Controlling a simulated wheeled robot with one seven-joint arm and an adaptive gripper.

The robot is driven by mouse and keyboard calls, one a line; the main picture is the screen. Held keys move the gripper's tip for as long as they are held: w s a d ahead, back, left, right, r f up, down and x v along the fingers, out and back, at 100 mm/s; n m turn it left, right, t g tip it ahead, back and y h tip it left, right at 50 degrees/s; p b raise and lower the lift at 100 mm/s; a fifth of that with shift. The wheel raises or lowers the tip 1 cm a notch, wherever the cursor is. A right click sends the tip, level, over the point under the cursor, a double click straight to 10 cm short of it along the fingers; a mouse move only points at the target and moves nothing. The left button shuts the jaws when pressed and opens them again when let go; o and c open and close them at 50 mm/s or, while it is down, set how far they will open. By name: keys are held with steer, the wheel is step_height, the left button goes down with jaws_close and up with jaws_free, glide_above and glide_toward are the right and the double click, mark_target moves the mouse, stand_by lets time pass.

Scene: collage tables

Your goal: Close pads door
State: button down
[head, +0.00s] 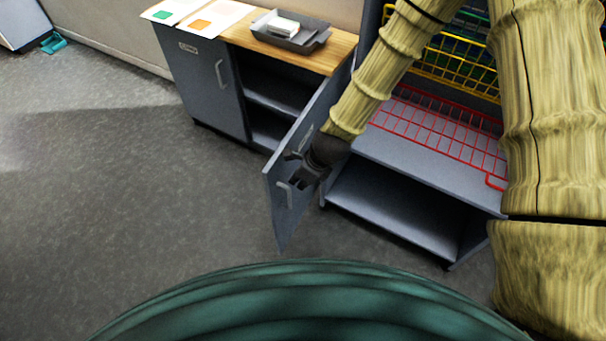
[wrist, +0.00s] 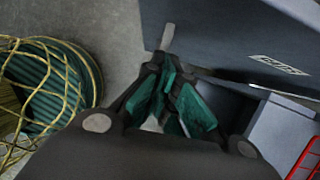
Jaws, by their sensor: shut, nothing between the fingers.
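A grey cabinet door (head: 290,215) stands swung open from the cabinet under the wooden top. I take it as the pads door, though its label is too small to read in the head view. Its pale handle (head: 284,193) is near its free edge. In the wrist view the door (wrist: 215,35) fills the upper right, with a label plate (wrist: 278,65) and a handle (wrist: 168,37). My gripper (head: 298,175) is shut and empty, close to the handle side of the door. The fingers (wrist: 178,100) are below the handle in the wrist view; contact is unclear.
The left cabinet door (head: 208,85) is closed. Open shelves (head: 275,95) show behind the open door. A dark tray (head: 290,38) sits on the wooden top. A grey shelf unit (head: 400,210) with a red wire basket (head: 440,135) stands right. The floor (head: 120,200) left is clear.

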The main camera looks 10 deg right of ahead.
mark_target(287, 187)
steer(key=shift+w+a+f+p, duration=0.1)
steer(key=shift+w+a+p, duration=0.1)
steer(key=shift+w+a, duration=0.3)
steer(key=shift+w+a+f+p, duration=0.1)
steer(key=shift+w+a+p, duration=0.15)
steer(key=shift+a, duration=0.4)
steer(key=shift+w+a+p, duration=0.15)
steer(key=shift+w+a, duration=0.2)
steer(key=shift+a, duration=0.25)
steer(key=shift+a, duration=0.1)
